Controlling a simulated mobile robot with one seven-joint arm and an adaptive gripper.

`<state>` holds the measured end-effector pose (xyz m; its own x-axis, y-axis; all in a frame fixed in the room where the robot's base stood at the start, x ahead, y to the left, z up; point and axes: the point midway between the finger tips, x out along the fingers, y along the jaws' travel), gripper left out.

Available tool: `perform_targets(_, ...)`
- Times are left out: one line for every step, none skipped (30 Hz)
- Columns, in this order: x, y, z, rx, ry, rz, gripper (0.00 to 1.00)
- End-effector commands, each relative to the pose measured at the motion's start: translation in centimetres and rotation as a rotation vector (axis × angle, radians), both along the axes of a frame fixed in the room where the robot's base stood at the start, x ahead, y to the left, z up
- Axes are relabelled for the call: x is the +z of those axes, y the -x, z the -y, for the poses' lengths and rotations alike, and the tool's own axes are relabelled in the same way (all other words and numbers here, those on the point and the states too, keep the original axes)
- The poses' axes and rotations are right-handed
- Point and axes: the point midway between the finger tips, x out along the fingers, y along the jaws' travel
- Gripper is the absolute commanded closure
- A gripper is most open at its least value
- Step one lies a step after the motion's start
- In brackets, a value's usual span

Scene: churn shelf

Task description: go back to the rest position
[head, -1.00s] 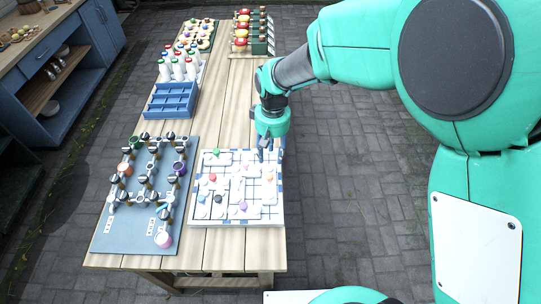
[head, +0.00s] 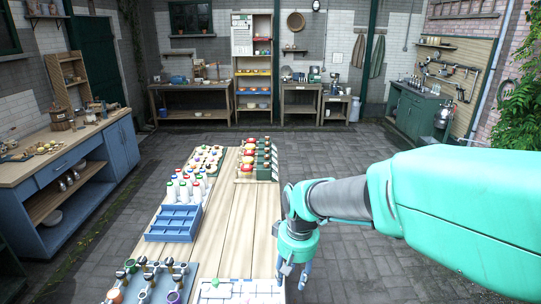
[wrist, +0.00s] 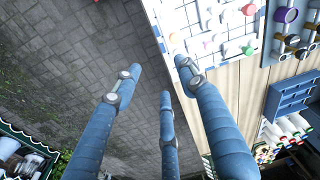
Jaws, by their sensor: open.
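My gripper (head: 292,272) is open and empty. In the head view it hangs at the right edge of the wooden table (head: 236,240), above the near end. The gripper appears apart from the board.
A blue divided tray (head: 174,223), white bottles (head: 183,190) and a grey board with knobs (head: 150,285) stand on the table. Red-and-yellow items (head: 250,160) sit at its far end. A blue cabinet (head: 75,185) is at left. Paved floor (head: 345,250) to the right is clear.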

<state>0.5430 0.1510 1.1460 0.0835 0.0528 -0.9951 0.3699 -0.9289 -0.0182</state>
Motion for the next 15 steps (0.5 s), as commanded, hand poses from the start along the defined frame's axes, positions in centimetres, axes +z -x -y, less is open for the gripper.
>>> perform_targets(1.8, 0.8, 1.1, -0.021, -0.005, 0.023, 0.58)
perform_targets(2.7, 1.2, 1.7, -0.032, -0.008, 0.036, 0.58)
perform_targets(3.8, 1.9, 2.5, -0.048, -0.011, 0.052, 0.58)
perform_targets(4.6, 2.4, 3.0, -0.058, -0.014, 0.062, 0.58)
perform_targets(5.4, 2.9, 3.6, -0.070, -0.016, 0.074, 0.58)
perform_targets(6.4, 3.6, 4.4, -0.086, -0.019, 0.090, 0.58)
perform_targets(7.2, 4.3, 4.9, -0.097, -0.021, 0.102, 0.58)
perform_targets(7.9, 4.8, 5.4, -0.109, -0.024, 0.113, 0.58)
perform_targets(8.8, 5.6, 6.1, -0.125, -0.026, 0.129, 0.58)
perform_targets(9.4, 6.3, 6.7, -0.137, -0.028, 0.141, 0.58)
perform_targets(10.0, 6.9, 7.2, -0.147, -0.031, 0.153, 0.58)
perform_targets(10.8, 7.8, 7.8, -0.162, -0.033, 0.169, 0.58)
perform_targets(11.3, 8.5, 8.3, -0.173, -0.035, 0.181, 0.58)
perform_targets(11.8, 9.2, 8.8, -0.185, -0.036, 0.193, 0.58)
perform_targets(12.5, 10.1, 9.4, -0.201, -0.039, 0.209, 0.58)
